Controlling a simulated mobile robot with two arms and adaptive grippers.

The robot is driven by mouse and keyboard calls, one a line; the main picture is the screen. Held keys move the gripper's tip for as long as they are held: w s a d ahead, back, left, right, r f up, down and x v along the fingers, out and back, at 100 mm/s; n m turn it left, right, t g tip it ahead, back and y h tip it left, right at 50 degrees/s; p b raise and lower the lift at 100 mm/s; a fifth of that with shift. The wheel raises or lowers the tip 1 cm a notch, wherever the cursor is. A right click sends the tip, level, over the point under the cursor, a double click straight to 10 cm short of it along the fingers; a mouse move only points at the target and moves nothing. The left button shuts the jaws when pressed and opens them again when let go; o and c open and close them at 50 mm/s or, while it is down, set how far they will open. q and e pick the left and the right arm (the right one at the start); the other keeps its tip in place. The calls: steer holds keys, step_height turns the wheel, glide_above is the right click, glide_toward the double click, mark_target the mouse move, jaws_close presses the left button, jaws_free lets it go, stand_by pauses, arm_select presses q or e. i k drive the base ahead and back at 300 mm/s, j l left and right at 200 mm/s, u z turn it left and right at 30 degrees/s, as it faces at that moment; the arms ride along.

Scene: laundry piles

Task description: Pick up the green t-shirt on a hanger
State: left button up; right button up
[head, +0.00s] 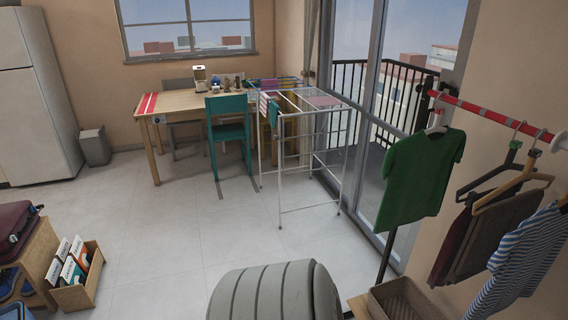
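The green t-shirt (418,178) hangs on a hanger (436,127) from a red rail (490,112) at the right of the head view. It is the leftmost garment on the rail and hangs apart from the others. The hanger's white hook shows above the collar; the rest of the hanger is hidden inside the shirt. Neither of my grippers shows in the head view.
Beside it hang a dark brown garment (487,232) and a striped shirt (527,258). A wicker basket (397,300) sits below. A white drying rack (311,172) stands left of the shirt, before the glass door. Open tiled floor (190,235) lies at centre-left.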

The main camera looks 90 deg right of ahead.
mark_target(418, 168)
steer(key=z, duration=3.95)
steer(key=i+j+z, duration=0.45)
steer(key=j+z, duration=0.25)
steer(key=i+j+z, duration=0.15)
steer(key=j+z, duration=0.2)
